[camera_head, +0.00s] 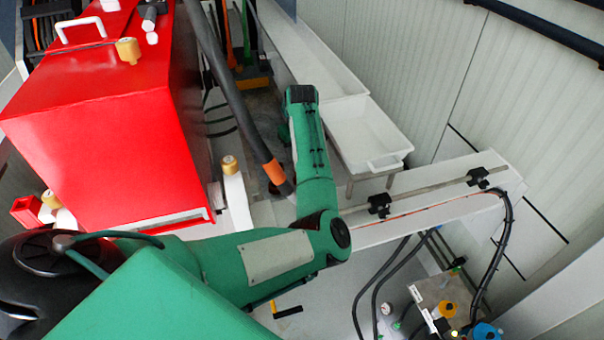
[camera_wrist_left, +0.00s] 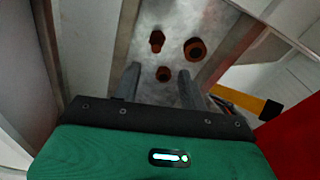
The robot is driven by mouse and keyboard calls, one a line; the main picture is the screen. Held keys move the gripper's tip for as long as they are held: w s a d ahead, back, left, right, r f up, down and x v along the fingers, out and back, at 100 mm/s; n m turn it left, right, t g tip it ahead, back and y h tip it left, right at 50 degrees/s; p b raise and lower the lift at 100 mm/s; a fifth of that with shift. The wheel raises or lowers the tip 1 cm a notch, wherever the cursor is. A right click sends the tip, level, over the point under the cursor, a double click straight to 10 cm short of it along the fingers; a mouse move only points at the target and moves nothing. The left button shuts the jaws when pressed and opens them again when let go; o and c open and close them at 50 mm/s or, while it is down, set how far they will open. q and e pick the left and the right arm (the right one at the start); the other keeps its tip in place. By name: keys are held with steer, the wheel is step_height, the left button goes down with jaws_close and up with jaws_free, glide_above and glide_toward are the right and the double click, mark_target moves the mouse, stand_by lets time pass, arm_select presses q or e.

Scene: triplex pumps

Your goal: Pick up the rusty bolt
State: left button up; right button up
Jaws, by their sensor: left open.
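In the left wrist view, a rusty bolt (camera_wrist_left: 157,41) with a short shank lies on a grey metal surface (camera_wrist_left: 178,15). A larger rusty ring-like piece (camera_wrist_left: 195,49) lies to its right, and a smaller rusty round piece (camera_wrist_left: 163,74) lies nearer me. My left gripper (camera_wrist_left: 160,82) is open and empty; its two fingers stand either side of the smaller piece in the picture. The bolt is beyond the fingertips, apart from them. In the head view my green left arm is seen from above, its fingers and the rusty parts hidden. My right gripper is not in view.
A red box (camera_head: 100,110) stands left of the arm. White trays (camera_head: 368,135) are to the right, with a white beam (camera_head: 430,200) nearer. A dark hose (camera_head: 235,85) runs beside the arm. In the wrist view, pale walls and ledges flank the metal surface.

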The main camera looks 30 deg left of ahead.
arm_select(q)
steer(key=f, duration=0.1)
steer(key=f+p, duration=0.1)
steer(key=f, duration=0.3)
steer(key=shift+w+a+f, duration=0.25)
steer(key=shift+a, duration=0.05)
steer(key=shift+f+p, duration=0.3)
steer(key=shift+p, duration=0.15)
steer(key=shift+w+f+p, duration=0.2)
steer(key=shift+f+p, duration=0.4)
steer(key=shift+p, duration=0.1)
steer(key=shift+w+a+f+p, duration=0.1)
steer(key=shift+f+p, duration=0.1)
steer(key=shift+f, duration=0.35)
steer(key=shift+w+a+f+p, duration=0.1)
steer(key=shift+f+p, duration=0.1)
steer(key=shift+f, duration=1.05)
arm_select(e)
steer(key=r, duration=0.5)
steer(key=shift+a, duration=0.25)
arm_select(q)
jaws_close()
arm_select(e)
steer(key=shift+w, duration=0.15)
